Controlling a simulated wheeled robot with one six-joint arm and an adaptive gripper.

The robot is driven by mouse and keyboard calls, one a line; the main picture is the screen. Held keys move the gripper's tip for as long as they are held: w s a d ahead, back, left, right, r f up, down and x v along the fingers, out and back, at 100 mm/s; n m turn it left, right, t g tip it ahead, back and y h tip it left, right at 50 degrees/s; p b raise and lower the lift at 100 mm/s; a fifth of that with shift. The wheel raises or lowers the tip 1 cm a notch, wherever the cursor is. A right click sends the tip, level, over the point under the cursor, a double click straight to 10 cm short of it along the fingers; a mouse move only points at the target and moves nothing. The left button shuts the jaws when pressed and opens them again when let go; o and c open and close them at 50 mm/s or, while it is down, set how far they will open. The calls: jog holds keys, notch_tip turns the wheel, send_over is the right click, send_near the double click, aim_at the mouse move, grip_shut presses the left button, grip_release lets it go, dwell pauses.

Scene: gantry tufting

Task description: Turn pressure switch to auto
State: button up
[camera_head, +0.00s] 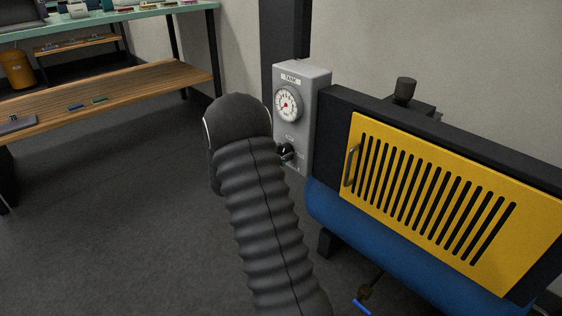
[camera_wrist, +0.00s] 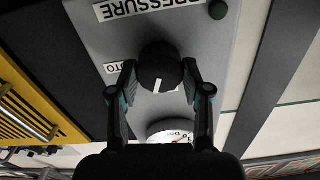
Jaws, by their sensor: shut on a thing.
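The pressure switch is a round black knob (camera_wrist: 160,66) on the grey control box (camera_wrist: 215,70). In the wrist view the knob's white mark points down the picture, toward the gauge. An upside-down label (camera_wrist: 118,68), partly hidden and seemingly AUTO, lies left of the knob. An upside-down PRESSURE label (camera_wrist: 160,4) is at the top. My gripper (camera_wrist: 159,76) is shut on the knob, one finger on each side. In the head view the knob (camera_head: 287,152) shows beside my arm, which hides the gripper's fingers.
The dial gauge (camera_head: 287,104) sits above the knob on the box. A yellow slatted panel (camera_head: 450,200) with a handle and a blue tank (camera_head: 370,245) stand to the right. A wooden bench (camera_head: 130,90) is at the left. The floor between is clear.

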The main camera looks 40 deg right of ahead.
jog(key=m+b, duration=0.3)
jog(key=b, duration=0.1)
jog(key=shift+f+m, duration=0.3)
jog(key=shift+m, duration=0.1)
jog(key=m+b, duration=0.2)
jog(key=shift+r+m, duration=0.1)
jog(key=shift+m, duration=0.2)
jog(key=m+b, duration=0.1)
jog(key=m, duration=0.2)
jog(key=shift+r+m, duration=0.15)
jog(key=shift+m, duration=1.75)
jog(key=o, duration=1.2)
jog(key=shift+c, duration=0.2)
jog(key=shift+a, duration=0.1)
